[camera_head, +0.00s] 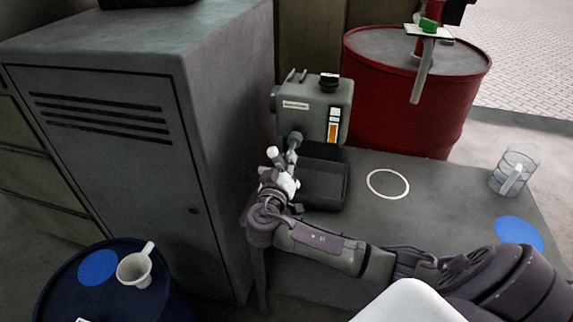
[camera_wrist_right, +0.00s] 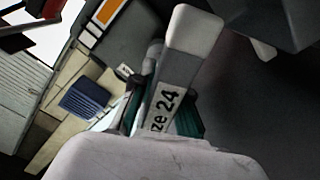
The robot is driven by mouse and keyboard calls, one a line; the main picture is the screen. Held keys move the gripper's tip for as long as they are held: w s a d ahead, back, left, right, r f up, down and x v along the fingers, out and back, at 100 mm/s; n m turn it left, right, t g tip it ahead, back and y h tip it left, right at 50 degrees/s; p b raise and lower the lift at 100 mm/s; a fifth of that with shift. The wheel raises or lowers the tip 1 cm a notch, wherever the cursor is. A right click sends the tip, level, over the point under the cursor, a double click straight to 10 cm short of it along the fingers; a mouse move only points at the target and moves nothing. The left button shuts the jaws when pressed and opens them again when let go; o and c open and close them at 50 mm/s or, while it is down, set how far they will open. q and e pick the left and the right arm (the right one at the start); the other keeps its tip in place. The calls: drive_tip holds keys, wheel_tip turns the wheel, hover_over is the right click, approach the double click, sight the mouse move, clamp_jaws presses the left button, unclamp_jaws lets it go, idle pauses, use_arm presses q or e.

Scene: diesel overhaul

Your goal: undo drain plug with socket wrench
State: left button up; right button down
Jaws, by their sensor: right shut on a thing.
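The grey-green engine block (camera_head: 316,106) stands on the grey table. My right gripper (camera_head: 284,178) is in front of its lower left side, shut on the socket wrench. The wrench's pale handle end (camera_head: 272,153) sticks up from the gripper. Its grey shaft (camera_head: 293,142) reaches toward the engine's lower front. In the right wrist view the wrench (camera_wrist_right: 187,55) shows close up, with the end of a size marking, "24". The drain plug cannot be made out, and I cannot tell whether the socket sits on it. My left gripper is out of view.
A dark tray (camera_head: 322,190) lies below the engine. A tall grey cabinet (camera_head: 215,130) stands close on the left. A red drum (camera_head: 440,110) is behind the table. A clear jug (camera_head: 514,172) stands at the table's right. A white funnel-like cup (camera_head: 134,269) sits on a blue drum (camera_head: 100,300).

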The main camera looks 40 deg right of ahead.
drive_tip(key=shift+w+d, duration=0.2)
drive_tip(key=shift+d, duration=0.05)
drive_tip(key=shift+r, duration=0.1)
drive_tip(key=n+p, duration=0.2)
drive_tip(key=r+n+p, duration=0.1)
drive_tip(key=n+p, duration=0.1)
drive_tip(key=shift+p, duration=0.3)
drive_tip(key=n+p, duration=0.8)
drive_tip(key=n, duration=0.2)
drive_tip(key=shift+a+r, duration=0.1)
drive_tip(key=n+p, duration=0.5)
drive_tip(key=n, duration=0.2)
drive_tip(key=shift+r, duration=0.1)
drive_tip(key=n+p, duration=0.5)
drive_tip(key=n, duration=0.3)
drive_tip(key=shift+a+n, duration=0.1)
drive_tip(key=shift+n, duration=0.3)
drive_tip(key=shift+f+n+p, duration=0.2)
drive_tip(key=shift+n+p, duration=0.25)
drive_tip(key=shift+n, duration=0.55)
drive_tip(key=shift+w+f+n, duration=0.1)
drive_tip(key=shift+f+n, duration=0.1)
drive_tip(key=shift+n, duration=0.5)
